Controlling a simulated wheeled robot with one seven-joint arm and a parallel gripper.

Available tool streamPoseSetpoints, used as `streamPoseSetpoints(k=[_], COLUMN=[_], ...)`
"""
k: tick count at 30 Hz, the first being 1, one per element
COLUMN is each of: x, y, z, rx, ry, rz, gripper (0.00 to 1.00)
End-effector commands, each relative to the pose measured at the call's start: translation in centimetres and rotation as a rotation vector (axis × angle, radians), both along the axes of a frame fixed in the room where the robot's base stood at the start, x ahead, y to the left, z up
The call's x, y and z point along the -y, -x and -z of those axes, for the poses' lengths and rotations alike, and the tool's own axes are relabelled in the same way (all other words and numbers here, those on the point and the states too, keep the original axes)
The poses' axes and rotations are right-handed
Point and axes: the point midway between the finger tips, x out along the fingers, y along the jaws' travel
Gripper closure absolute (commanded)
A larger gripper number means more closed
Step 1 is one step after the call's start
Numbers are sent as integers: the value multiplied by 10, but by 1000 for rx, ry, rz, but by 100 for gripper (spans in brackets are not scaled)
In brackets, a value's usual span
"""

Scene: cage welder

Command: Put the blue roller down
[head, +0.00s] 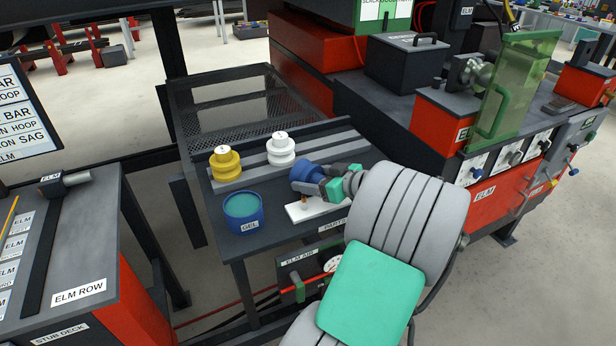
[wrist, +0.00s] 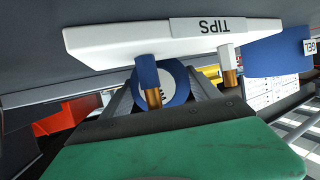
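The blue roller (head: 304,173) is at the tip of my gripper (head: 322,182), over the right part of the parts table. In the wrist view the blue roller (wrist: 178,80) sits between the two grey fingers (wrist: 163,92), its pale labelled end towards the camera. My gripper looks shut on it. A blue-handled tip partly covers the roller in that view. Whether the roller touches the table is not clear, as my gripper hides its lower side. A yellow roller (head: 225,163) and a white roller (head: 281,150) stand upright on the grey rails (head: 318,147) behind.
A blue gel pot (head: 243,212) stands at the table's front left. A white TIPS tray (head: 301,212) with copper-ended tips lies just in front of the roller, close to my gripper. A mesh guard (head: 225,105) stands behind, and the red-and-grey welder (head: 440,130) is to the right.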

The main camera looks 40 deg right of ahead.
Motion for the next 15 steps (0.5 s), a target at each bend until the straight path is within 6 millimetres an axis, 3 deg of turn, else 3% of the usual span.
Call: streamPoseSetpoints(k=[15], x=[0], y=[0], z=[0], rx=[0], ry=[0], rz=[1], gripper=[82])
